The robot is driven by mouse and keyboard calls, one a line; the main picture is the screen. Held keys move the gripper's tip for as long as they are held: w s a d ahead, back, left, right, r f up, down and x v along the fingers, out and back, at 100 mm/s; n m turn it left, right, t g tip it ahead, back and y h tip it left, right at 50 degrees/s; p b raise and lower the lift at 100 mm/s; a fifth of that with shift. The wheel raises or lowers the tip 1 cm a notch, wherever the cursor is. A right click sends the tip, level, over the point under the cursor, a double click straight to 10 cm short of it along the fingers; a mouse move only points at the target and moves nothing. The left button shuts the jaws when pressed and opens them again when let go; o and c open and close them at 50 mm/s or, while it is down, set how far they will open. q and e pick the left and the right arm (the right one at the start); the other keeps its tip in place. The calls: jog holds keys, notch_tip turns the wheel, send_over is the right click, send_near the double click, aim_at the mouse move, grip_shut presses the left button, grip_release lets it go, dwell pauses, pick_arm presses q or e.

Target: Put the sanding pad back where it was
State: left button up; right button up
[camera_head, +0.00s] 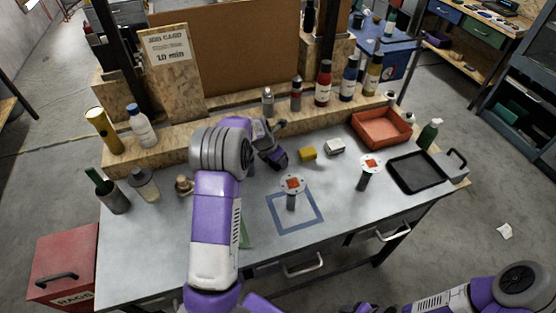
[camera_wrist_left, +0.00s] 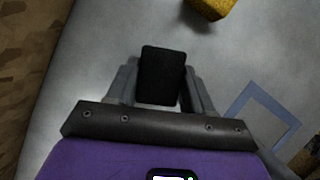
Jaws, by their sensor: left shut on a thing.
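My left gripper (camera_head: 270,143) reaches in over the back middle of the bench, just left of a yellow block. In the left wrist view its fingers (camera_wrist_left: 160,88) are shut on a dark, rectangular block (camera_wrist_left: 162,72), which looks like the sanding pad. In the head view the arm and fingers mostly hide it. A blue square outline (camera_head: 316,219) is marked on the bench, to the front right of the gripper; part of it shows in the left wrist view (camera_wrist_left: 235,106). My right arm lies low at the right; its gripper is barely visible at the bottom edge.
The yellow block (camera_head: 307,153) and a white block (camera_head: 335,146) lie right of the gripper. A disc-topped post (camera_head: 291,185) stands at the blue square, another (camera_head: 369,170) farther right. An orange tray (camera_head: 381,128) and black tray (camera_head: 413,172) are at right. Bottles line the back ledge.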

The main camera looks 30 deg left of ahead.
pick_arm(q)
jog(key=shift+r, duration=0.15)
jog(key=o, duration=0.9)
jog(key=shift+o, duration=0.2)
jog(key=shift+r, duration=0.1)
jog(key=p+v, duration=0.2)
jog(key=v, duration=0.9)
jog(key=shift+s+r+p, duration=0.2)
jog(key=shift+r+p, duration=0.15)
jog(key=shift+p, duration=0.05)
jog(key=shift+r, duration=0.1)
